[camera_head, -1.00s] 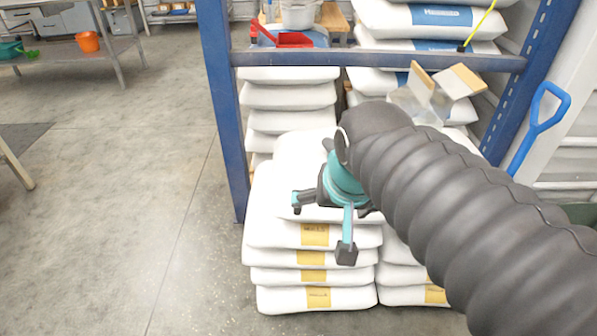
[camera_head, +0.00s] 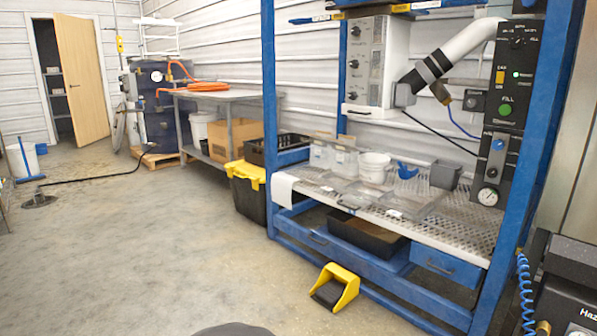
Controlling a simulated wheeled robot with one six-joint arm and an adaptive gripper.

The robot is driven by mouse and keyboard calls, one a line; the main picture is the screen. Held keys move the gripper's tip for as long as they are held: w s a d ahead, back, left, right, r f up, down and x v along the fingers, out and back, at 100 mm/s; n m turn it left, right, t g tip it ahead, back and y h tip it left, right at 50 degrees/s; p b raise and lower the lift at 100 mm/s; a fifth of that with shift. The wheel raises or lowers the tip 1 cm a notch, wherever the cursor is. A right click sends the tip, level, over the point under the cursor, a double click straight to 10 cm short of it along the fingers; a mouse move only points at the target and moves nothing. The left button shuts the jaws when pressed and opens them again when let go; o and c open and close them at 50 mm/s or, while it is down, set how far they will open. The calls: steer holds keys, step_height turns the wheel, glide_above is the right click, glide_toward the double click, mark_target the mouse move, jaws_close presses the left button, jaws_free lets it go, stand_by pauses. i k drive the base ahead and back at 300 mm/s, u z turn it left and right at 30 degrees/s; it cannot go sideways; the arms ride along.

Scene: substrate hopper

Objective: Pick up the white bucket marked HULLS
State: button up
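No HULLS marking can be read in this view. A small white tub (camera_head: 373,168) stands upright on the perforated bench of the blue frame. Two whitish, partly clear containers, a left one (camera_head: 320,153) and a right one (camera_head: 343,160), stand to its left. A white bucket (camera_head: 24,162) stands on the floor at the far left, near the doorway. Another white bucket (camera_head: 201,124) is by the grey side table, partly hidden. My gripper is not in view. A dark rounded edge at the bottom centre appears to be part of me.
The blue-framed filling station (camera_head: 268,120) fills the right side. A yellow-and-black foot pedal (camera_head: 335,287) sits on the floor before it. A black bin with a yellow lid (camera_head: 247,185) stands at its left. A dark hose crosses the far-left floor. The left-centre floor is clear.

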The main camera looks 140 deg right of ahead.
mark_target(374, 167)
steer(key=z, duration=0.85)
steer(key=k, duration=1.15)
steer(key=z, duration=1.6)
steer(key=i, duration=0.9)
steer(key=z, duration=1.2)
steer(key=i, duration=1.9)
steer(key=z, duration=1.55)
steer(key=i, duration=1.5)
steer(key=z, duration=1.25)
steer(key=i, duration=0.2)
steer(key=z, duration=0.2)
